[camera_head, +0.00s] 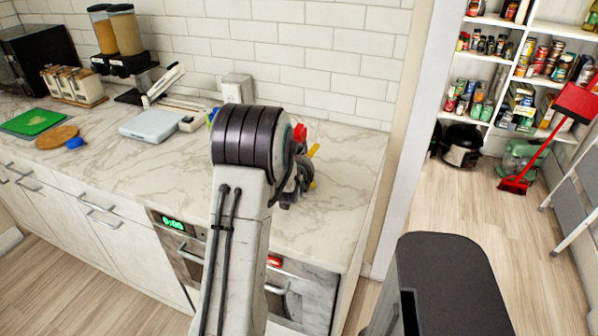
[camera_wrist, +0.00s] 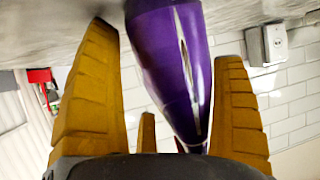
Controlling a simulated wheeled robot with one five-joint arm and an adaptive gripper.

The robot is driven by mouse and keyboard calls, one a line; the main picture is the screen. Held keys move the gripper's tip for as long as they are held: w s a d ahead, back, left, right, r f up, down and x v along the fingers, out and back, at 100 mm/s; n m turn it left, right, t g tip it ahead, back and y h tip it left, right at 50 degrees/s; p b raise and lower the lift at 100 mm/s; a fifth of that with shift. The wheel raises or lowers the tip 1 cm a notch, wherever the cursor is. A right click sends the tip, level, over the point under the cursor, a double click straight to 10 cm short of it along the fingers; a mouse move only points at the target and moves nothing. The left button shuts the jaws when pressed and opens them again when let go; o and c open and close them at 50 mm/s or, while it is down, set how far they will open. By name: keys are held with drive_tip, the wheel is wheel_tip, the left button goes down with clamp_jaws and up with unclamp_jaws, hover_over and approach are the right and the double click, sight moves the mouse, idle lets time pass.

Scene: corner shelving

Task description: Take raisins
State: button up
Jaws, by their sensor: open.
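A purple, tapering object with a pale streak down its side (camera_wrist: 170,65) shows in the wrist view, in the middle between my fingers. No label is readable, so I cannot tell for sure that it is the raisins. Its top end in that picture meets the marble counter (camera_wrist: 60,35), which appears at the top of the picture. My gripper (camera_wrist: 164,48) is open, with one yellow finger on each side of the object; a gap shows beside the right finger. In the head view my gripper (camera_head: 312,168) is mostly hidden behind my arm, over the counter's right part, and the purple object is hidden.
The counter (camera_head: 345,200) ends to the right at a white wall edge. Left on it are a pale scale-like box (camera_head: 150,124), a green board (camera_head: 33,122), a wooden board (camera_head: 57,137) and dispensers (camera_head: 125,30). Stocked shelves (camera_head: 486,65) and a red broom (camera_head: 515,184) stand right.

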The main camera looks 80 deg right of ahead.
drive_tip(key=shift+c, duration=0.3)
drive_tip(key=c, duration=1.4)
